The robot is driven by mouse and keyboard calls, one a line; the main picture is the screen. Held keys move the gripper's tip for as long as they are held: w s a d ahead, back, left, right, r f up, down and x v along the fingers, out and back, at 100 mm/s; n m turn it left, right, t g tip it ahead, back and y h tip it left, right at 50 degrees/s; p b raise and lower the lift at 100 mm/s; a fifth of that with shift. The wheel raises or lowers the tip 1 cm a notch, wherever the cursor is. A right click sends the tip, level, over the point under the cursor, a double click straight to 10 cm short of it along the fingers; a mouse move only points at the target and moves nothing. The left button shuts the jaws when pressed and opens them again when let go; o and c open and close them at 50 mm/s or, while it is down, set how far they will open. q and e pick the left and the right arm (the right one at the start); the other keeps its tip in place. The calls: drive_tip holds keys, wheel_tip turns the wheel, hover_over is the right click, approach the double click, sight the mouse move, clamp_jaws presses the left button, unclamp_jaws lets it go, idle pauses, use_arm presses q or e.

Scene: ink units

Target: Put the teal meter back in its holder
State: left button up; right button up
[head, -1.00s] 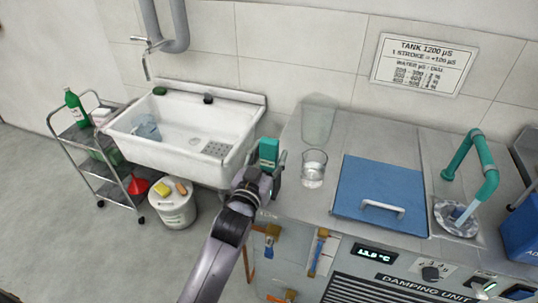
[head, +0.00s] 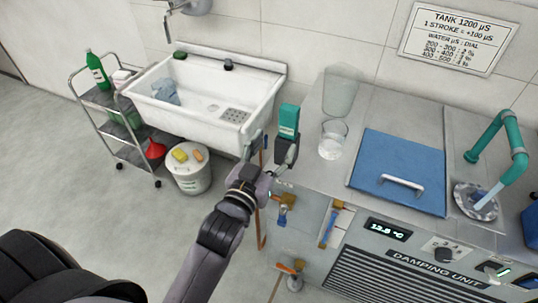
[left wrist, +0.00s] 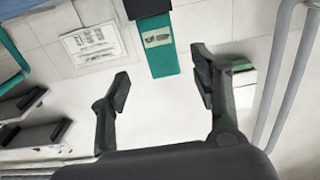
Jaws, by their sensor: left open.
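The teal meter (head: 288,119) stands upright at the left edge of the damping unit's top, its lower end in a dark holder (head: 291,144). In the left wrist view, which looks upside down, the meter (left wrist: 165,60) has a small pale display, and the dark holder (left wrist: 148,8) covers its lower end. My left gripper (head: 269,153) is open just below and in front of the meter. In the left wrist view its fingers (left wrist: 162,85) are spread on either side of the meter's line, with gaps visible on both sides. My right gripper is out of view.
A glass beaker (head: 333,139) stands close right of the meter, before a blue lid (head: 400,165) with a handle. Taps (head: 285,203) stick out of the unit's front. A white sink (head: 205,118), a bucket (head: 188,181) and a trolley (head: 112,130) stand left. Floor at left is clear.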

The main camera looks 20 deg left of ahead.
use_arm(q)
drive_tip(key=shift+s, duration=1.1)
idle(0.7)
